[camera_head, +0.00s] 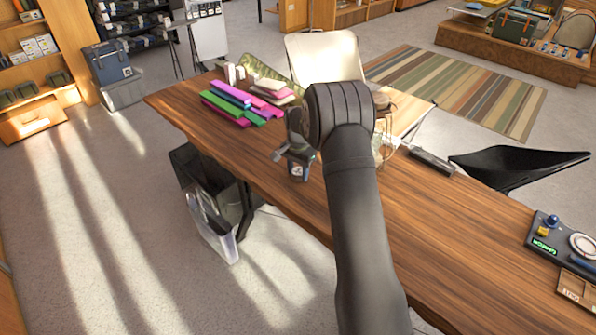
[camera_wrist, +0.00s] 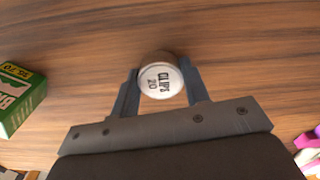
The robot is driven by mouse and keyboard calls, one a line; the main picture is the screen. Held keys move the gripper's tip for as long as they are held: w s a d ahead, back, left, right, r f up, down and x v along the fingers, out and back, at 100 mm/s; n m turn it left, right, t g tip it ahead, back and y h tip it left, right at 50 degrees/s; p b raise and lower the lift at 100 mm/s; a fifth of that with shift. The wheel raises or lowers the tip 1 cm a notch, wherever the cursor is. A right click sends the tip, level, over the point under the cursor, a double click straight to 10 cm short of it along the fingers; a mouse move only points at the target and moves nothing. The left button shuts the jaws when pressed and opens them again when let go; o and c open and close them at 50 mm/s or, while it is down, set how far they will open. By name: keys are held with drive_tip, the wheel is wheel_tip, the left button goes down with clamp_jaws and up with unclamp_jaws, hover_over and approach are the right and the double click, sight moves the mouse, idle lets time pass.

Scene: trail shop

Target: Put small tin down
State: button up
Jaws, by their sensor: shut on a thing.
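I cannot tell whether the tin's base touches the table. My forearm hides part of the table behind.
A green box (camera_wrist: 20,98) lies to the left in the wrist view. Pink and green bars (camera_head: 235,104) are stacked at the table's far left. A dark console (camera_head: 560,243) stands at the right. Bare wood surrounds the tin.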

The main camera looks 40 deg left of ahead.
sight(298, 171)
drive_tip(key=o, duration=1)
drive_tip(key=shift+f, duration=0.1)
wheel_tip(298, 171, up, 12)
drive_tip(key=shift+r, duration=0.15)
drive_tip(key=shift+f, duration=4.15)
